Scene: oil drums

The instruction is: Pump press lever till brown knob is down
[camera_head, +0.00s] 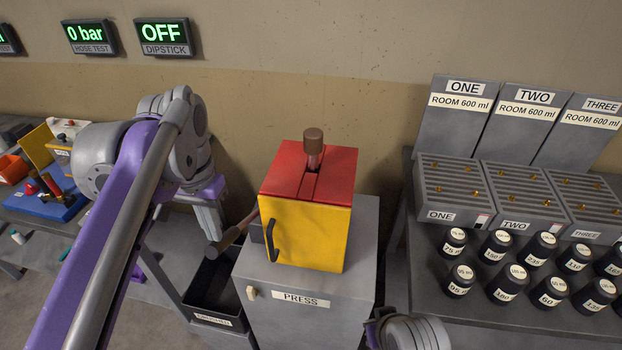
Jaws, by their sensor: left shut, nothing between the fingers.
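The press (310,300) is a grey cabinet with a yellow-fronted box (308,235) and a red top. The brown knob (313,136) stands up on a short stem above a slot in the red top. The press lever (228,240) sticks out from the left side of the press, its dark brown grip low and pointing left. My left gripper (211,229) is shut and empty, fingers pointing down right by the end of the lever grip. I cannot tell whether they touch. My right gripper's fingers are not in view; a grey and purple part of mine shows at the bottom edge.
A dark open bin (215,284) sits below the lever, left of the press. A shelf of black bottles (500,245) and grated trays (455,190) stands to the right. A bench with small coloured devices (55,205) is at the left. A wall is close behind.

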